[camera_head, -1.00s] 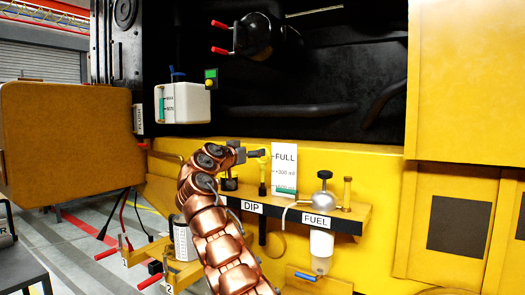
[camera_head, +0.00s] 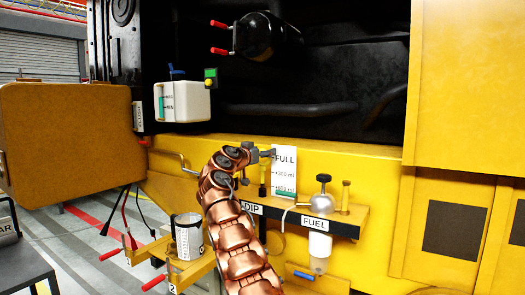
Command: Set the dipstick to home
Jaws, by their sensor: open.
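The shelf marked DIP (camera_head: 249,207) runs along the yellow machine side. A narrow yellow-and-dark upright piece (camera_head: 262,180), which looks like the dipstick or its tube, stands above the shelf, just left of the white FULL card (camera_head: 285,160). My gripper (camera_head: 267,154) is open at the top of this piece and overlaps the left edge of the card. The yellow dipstick handle is not clearly visible now and may be hidden by my gripper. I cannot tell whether the jaws touch it. My copper arm hides part of the shelf.
A white reservoir (camera_head: 183,101) hangs upper left. A white measuring cup (camera_head: 187,238) stands lower left beside red-handled levers.

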